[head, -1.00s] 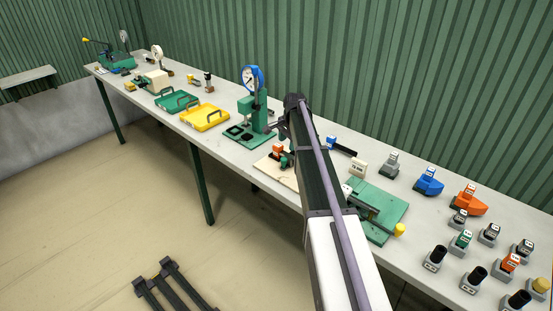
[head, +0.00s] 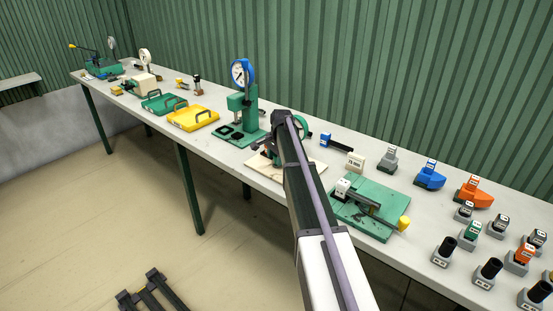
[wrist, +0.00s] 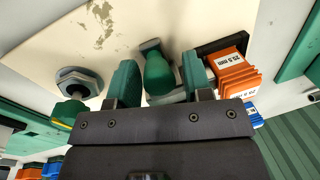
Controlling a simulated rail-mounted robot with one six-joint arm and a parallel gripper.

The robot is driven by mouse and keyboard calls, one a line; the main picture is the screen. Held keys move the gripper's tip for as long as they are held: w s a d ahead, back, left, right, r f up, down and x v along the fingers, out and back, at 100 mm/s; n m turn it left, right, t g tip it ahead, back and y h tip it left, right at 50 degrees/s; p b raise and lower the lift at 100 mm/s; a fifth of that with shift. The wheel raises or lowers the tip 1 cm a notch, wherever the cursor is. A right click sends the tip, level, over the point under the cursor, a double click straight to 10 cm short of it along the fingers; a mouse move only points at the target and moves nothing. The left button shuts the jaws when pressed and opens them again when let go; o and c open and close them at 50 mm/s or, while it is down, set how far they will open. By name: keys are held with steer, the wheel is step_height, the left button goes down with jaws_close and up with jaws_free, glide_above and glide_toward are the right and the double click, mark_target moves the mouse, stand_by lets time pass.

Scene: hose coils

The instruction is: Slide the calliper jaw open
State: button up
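My gripper (wrist: 158,88) shows in the wrist view with two green fingertips set well apart. It hangs over a cream board; a green rounded part (wrist: 158,72) with a grey end shows between the fingertips, and I cannot tell whether they touch it. In the head view my gripper (head: 268,143) is by the cream board (head: 312,170), partly hidden by my arm. I cannot tell for sure which thing is the calliper. A dark bar with a blue block (head: 326,139) lies behind the board. A green plate (head: 385,225) to the right bears a dark bar with a white block and yellow knob.
In the wrist view an orange labelled stack (wrist: 233,72) is close right of the fingers, and a grey hex fitting (wrist: 80,82) is left. A green dial stand (head: 249,105) is left of my gripper. Labelled blocks and black cylinders crowd the bench's right end.

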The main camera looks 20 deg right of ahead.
mark_target(270, 170)
jaws_close()
steer(key=shift+s+a, duration=0.4)
steer(key=shift+a, duration=0.35)
steer(key=shift+s+a, duration=0.35)
steer(key=shift+a, duration=0.4)
steer(key=shift+o, duration=0.5)
jaws_free()
steer(key=shift+a, duration=0.15)
steer(key=shift+o, duration=0.9)
step_height(270, 170, up, 11)
steer(key=s+p, duration=0.1)
steer(key=p, duration=0.9)
steer(key=shift+s+d+p, duration=0.3)
steer(key=shift+s+p, duration=0.05)
steer(key=shift+p, duration=0.05)
